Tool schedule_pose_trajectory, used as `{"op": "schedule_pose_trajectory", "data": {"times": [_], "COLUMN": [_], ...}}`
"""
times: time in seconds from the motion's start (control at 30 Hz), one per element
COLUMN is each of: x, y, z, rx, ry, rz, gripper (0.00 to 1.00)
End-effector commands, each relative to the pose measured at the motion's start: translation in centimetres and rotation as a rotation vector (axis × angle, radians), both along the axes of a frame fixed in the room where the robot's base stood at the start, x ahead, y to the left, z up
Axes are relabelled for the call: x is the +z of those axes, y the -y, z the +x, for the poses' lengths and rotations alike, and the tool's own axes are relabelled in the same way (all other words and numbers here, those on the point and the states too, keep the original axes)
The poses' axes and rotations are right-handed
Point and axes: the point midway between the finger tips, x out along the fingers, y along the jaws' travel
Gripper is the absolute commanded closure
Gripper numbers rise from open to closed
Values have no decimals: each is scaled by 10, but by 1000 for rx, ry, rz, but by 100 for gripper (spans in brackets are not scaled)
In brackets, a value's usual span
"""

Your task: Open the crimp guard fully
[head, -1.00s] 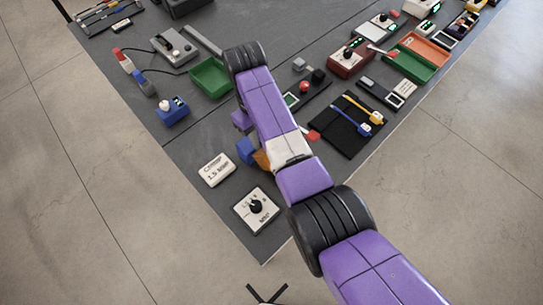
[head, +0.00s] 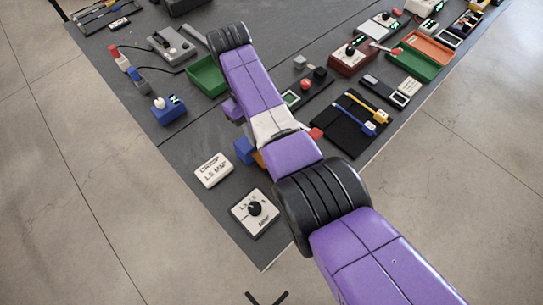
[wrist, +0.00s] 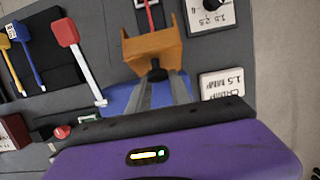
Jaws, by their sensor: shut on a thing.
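The orange guard (wrist: 152,48) is a bracket-shaped piece over a blue base (wrist: 118,98) in the wrist view. My gripper (wrist: 156,78) has its two grey fingers close together on a small dark knob (wrist: 157,74) at the guard's near side. The guard appears swung up from the base, but its exact angle is unclear. In the head view, the blue body (head: 243,150) and a sliver of orange (head: 258,158) show beside my purple arm, which hides my fingertips and most of the guard.
A white "crimp 1.5 mm²" card (head: 213,170) and a white dial box (head: 255,213) lie near the table's front corner. A red-headed, white-handled lever (wrist: 68,32) stands left of the guard in the wrist view. A black mat (head: 349,125) holds blue and yellow leads.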

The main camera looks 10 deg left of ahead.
Motion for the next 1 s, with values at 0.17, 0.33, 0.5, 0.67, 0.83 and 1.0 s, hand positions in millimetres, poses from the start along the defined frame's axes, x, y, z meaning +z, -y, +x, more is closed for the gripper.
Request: {"op": "schedule_pose_trajectory", "data": {"times": [0.17, 0.33, 0.5, 0.67, 0.83, 1.0], "x": [-4, -5, -5, -5, -5, -4], "y": [-1, -2, -3, -4, -4, -5], "z": [1, 2, 3, 3, 4, 4], "rx": [1, 1, 1, 0, 0, -1], "ry": [-8, -17, -25, -33, -40, -50], "rz": [-10, -21, -32, -43, -53, -64], "gripper": [97, 97, 97, 97, 97, 97]}}
